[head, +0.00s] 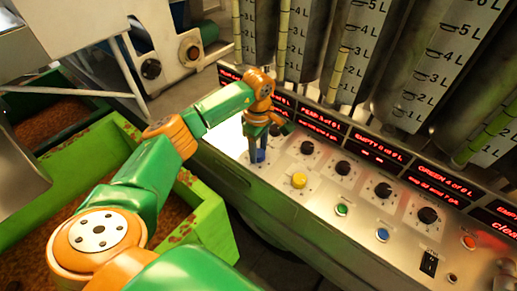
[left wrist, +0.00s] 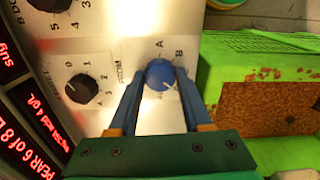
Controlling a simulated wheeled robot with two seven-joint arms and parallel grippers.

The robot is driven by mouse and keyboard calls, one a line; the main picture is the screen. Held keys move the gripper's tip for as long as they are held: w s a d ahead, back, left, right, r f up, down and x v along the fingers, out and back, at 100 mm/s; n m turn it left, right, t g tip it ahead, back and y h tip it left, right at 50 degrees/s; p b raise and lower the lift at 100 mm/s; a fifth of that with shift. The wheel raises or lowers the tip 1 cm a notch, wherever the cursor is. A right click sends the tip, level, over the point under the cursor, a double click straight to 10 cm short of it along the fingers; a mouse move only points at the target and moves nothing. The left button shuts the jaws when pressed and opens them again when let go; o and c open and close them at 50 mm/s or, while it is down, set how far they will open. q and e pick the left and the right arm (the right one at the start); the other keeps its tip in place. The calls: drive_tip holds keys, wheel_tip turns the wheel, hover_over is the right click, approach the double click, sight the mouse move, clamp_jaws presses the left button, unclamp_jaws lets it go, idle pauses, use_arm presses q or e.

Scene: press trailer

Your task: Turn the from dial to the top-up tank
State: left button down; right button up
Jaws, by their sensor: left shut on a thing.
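The from dial (left wrist: 159,73) is a blue round knob on the pale panel, with the word FROM at its left and the letters A and B above and right of it in the left wrist view. A small pale mark shows at its lower right edge. In the head view the blue dial (head: 257,156) is at the panel's left end, partly hidden by my gripper. My left gripper (head: 258,147) points down at the panel, its two blue fingers shut on the dial's sides. Which tank is the top-up tank cannot be told. My right gripper is not in view.
A yellow button (head: 299,180), several black knobs (head: 383,190) and a green button (head: 342,210) lie to the right on the panel. Red displays (head: 380,150) and marked tanks (head: 355,45) stand behind. A green crate (head: 208,215) is close at the panel's left.

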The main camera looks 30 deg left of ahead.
use_arm(q)
drive_tip(key=n, duration=0.8)
drive_tip(key=shift+n, duration=0.4)
drive_tip(key=n, duration=0.4)
drive_tip(key=shift+n, duration=2)
drive_tip(key=shift+c, duration=1.7)
unclamp_jaws()
